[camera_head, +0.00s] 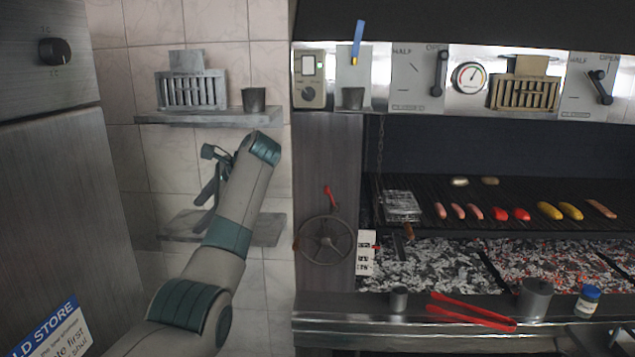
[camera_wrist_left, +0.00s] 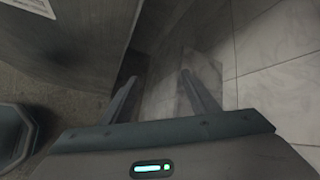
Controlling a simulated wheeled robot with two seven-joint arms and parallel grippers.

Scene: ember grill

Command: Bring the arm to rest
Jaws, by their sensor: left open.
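My left arm comes in from the lower left in the head view and reaches up in front of the tiled wall. Its gripper (camera_head: 207,193) points down and left, beside the wrist, between the upper and lower wall shelves. In the left wrist view the two fingers of the left gripper (camera_wrist_left: 155,92) stand apart with nothing between them. Only floor, wall tiles and a grey surface show beyond them. My right gripper shows in neither view.
The upper shelf (camera_head: 150,118) holds a slatted vent and a dark cup (camera_head: 254,100). The lower shelf (camera_head: 180,228) is partly behind my arm. A steel cold store (camera_head: 60,210) stands at left. The grill (camera_head: 470,220) at right carries several sausages; red tongs (camera_head: 470,310) lie on its front ledge.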

